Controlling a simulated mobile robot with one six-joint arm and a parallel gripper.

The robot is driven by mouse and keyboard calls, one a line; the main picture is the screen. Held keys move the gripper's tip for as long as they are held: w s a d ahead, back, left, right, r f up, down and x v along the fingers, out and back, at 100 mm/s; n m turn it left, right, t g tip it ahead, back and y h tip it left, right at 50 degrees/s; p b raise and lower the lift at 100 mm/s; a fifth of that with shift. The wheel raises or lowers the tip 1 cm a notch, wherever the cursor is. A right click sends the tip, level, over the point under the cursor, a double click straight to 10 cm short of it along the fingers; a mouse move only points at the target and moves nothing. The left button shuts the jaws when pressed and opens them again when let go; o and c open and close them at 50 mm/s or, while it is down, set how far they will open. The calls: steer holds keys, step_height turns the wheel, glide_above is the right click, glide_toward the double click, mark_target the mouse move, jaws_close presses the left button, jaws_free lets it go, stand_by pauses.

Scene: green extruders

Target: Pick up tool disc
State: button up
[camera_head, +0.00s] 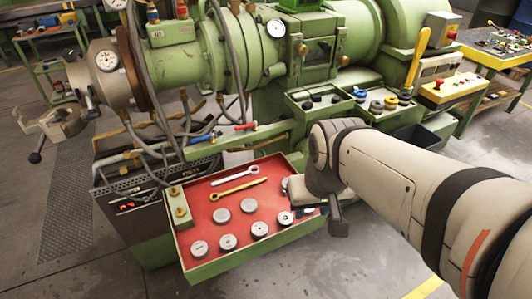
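Several round grey metal discs lie on the red floor of a green-rimmed tray (228,266). A front row runs from a disc at the left (200,248) through a second disc (228,242) and a third disc (259,229) to a disc with a dark centre hole (286,218). Two more discs, one on the left (222,215) and one on the right (248,205), lie behind them. I cannot tell which is the tool disc. The end of my arm, with my gripper (338,222), is over the tray's right edge. Its fingers are not clear, and it hides that tray corner.
A white wrench (234,175) and a yellow wrench (239,188) lie at the tray's back. Brass-coloured fittings (180,211) sit on its left side. The green extruder (240,50) with hoses stands close behind. Open floor (340,265) lies in front.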

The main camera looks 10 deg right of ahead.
steer(key=shift+o, duration=0.8)
steer(key=shift+w+f, duration=0.15)
steer(key=shift+f, duration=0.2)
steer(key=o, duration=0.3)
steer(key=w+f+m+b, duration=0.1)
steer(key=w+f+b, duration=0.5)
steer(key=f+b, duration=0.4)
steer(key=shift+w+d+m+h, duration=0.15)
steer(key=shift+d+m+h, duration=0.25)
steer(key=m+t+b, duration=0.1)
steer(key=m+b, duration=0.1)
steer(key=b, duration=1.1)
glide_toward(285, 218)
steer(key=f, duration=0.1)
steer(key=shift+m+t+h, duration=0.3)
steer(key=shift+h, duration=0.2)
steer(key=shift+a+b+x, duration=0.15)
steer(key=shift+b+x, duration=0.5)
steer(key=shift+x, duration=1.25)
steer(key=shift+a+b+x, duration=0.15)
steer(key=shift+b+x, duration=0.45)
steer(key=shift+x, duration=1.3)
